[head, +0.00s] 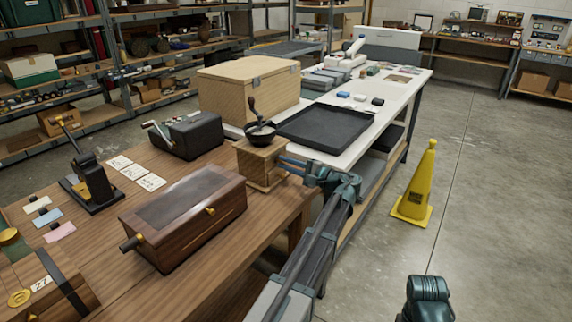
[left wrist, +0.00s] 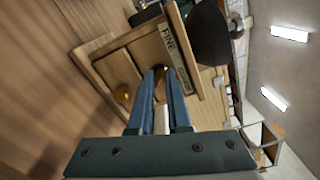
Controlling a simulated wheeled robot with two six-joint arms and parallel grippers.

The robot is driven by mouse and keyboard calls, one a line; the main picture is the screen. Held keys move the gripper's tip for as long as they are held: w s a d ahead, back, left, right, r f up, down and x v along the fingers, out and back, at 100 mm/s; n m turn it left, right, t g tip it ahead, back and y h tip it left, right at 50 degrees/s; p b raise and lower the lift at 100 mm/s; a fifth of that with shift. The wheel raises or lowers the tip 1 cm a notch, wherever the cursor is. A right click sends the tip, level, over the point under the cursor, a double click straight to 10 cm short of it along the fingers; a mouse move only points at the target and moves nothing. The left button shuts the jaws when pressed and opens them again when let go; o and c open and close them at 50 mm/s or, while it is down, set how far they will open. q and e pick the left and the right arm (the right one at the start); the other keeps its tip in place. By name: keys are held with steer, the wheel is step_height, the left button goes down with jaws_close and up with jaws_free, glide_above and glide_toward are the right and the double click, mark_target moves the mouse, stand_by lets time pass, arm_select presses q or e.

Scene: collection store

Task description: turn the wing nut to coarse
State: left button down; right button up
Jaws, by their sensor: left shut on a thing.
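The wooden coffee grinder (head: 262,160), with a dark bowl and a crank on top, stands at the right end of the wooden table. In the left wrist view the grinder (left wrist: 148,52) appears tilted, with a label plate (left wrist: 168,38) reading "FINE" on its front and a round brass drawer knob (left wrist: 122,93). My left gripper (head: 282,166) reaches the grinder's front from the right. In the left wrist view its blue fingers (left wrist: 160,74) are shut on the wing nut (left wrist: 160,69) beside the label plate. The fingertips mostly hide the nut.
A wooden box (head: 185,215) with a side crank stands in front of the grinder, left of my left arm. A black tray (head: 325,127) lies on the white table behind. A yellow cone (head: 416,185) stands on the floor at right.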

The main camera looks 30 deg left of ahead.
arm_select(q)
steer(key=c, duration=0.9)
jaws_free()
steer(key=shift+o, duration=0.2)
steer(key=shift+d, duration=0.1)
steer(key=s+d, duration=0.1)
steer(key=d, duration=1.2)
steer(key=shift+d, duration=0.35)
steer(key=s+d+f+g+h, duration=0.1)
steer(key=s+d+f+h, duration=0.7)
steer(key=s+d+f, duration=0.4)
steer(key=s+d+f+g+h, duration=0.1)
steer(key=s+d+f+h, duration=0.8)
steer(key=s, duration=0.5)
step_height(320, 180, up, 16)
steer(key=d+p, duration=0.2)
steer(key=p, duration=1.5)
steer(key=shift+n, duration=0.4)
